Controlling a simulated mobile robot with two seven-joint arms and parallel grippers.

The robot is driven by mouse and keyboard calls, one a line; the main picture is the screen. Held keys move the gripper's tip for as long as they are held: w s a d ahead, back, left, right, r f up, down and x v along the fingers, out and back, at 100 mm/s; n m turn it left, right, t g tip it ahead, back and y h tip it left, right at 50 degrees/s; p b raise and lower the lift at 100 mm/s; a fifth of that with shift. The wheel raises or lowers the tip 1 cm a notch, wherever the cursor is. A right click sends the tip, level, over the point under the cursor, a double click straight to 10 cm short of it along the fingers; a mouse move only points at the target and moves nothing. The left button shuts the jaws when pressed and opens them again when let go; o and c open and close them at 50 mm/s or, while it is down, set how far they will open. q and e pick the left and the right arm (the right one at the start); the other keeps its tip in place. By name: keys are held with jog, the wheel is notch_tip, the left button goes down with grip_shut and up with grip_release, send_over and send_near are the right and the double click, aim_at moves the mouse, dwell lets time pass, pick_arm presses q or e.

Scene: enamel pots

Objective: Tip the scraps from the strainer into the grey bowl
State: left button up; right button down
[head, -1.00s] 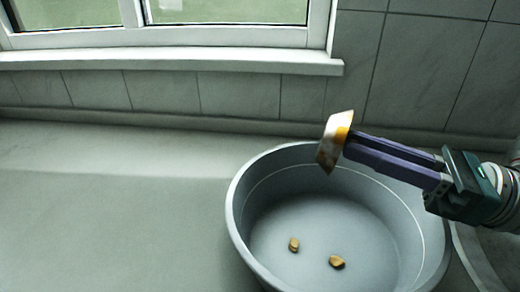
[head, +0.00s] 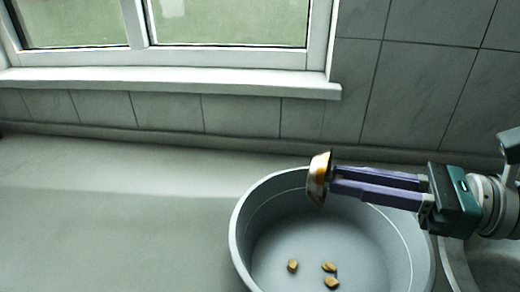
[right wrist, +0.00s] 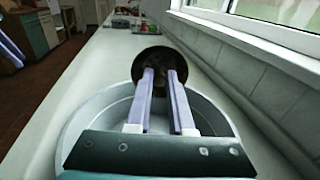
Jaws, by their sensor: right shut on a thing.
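The strainer (head: 319,180), small and round with a white-and-orange shell and dark edge, is tipped on its side above the bowl's far rim. My right gripper (head: 332,183) is shut on it. In the right wrist view the strainer (right wrist: 160,60) shows as a dark round shape beyond the fingers. The grey bowl (head: 240,240) stands below, its near side cut off. Three brown scraps lie on its floor: one at left (head: 292,265), one at right (head: 329,267), one nearer (head: 332,283). I cannot tell whether any remain inside the strainer. Purple bars at the right wrist view's left edge look like my left gripper (right wrist: 10,45).
The counter (head: 110,220) is clear left of the bowl. A tiled wall and window sill (head: 170,82) stand behind it. Another rounded rim (head: 455,265) shows right of the bowl. Small items (right wrist: 125,20) stand far along the counter.

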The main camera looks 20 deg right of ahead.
jog(key=w+a+g+h+p, duration=0.1)
jog(key=p, duration=0.2)
jog(key=w+a+r+g+h+p, duration=0.1)
jog(key=p, duration=0.1)
jog(key=shift+r+p, duration=0.25)
jog(key=shift+p, duration=0.15)
pick_arm(q)
notch_tip(320, 180, up, 21)
jog(key=p, duration=1.4)
notch_tip(320, 180, down, 18)
jog(key=b, duration=1.8)
jog(key=shift+r, duration=0.15)
pick_arm(e)
jog(key=w+a+f+g+h, duration=0.2)
jog(key=w+a+g+h, duration=0.7)
jog(key=g+h, duration=0.1)
jog(key=shift+w+a+f, duration=0.2)
jog(key=shift+f, duration=0.2)
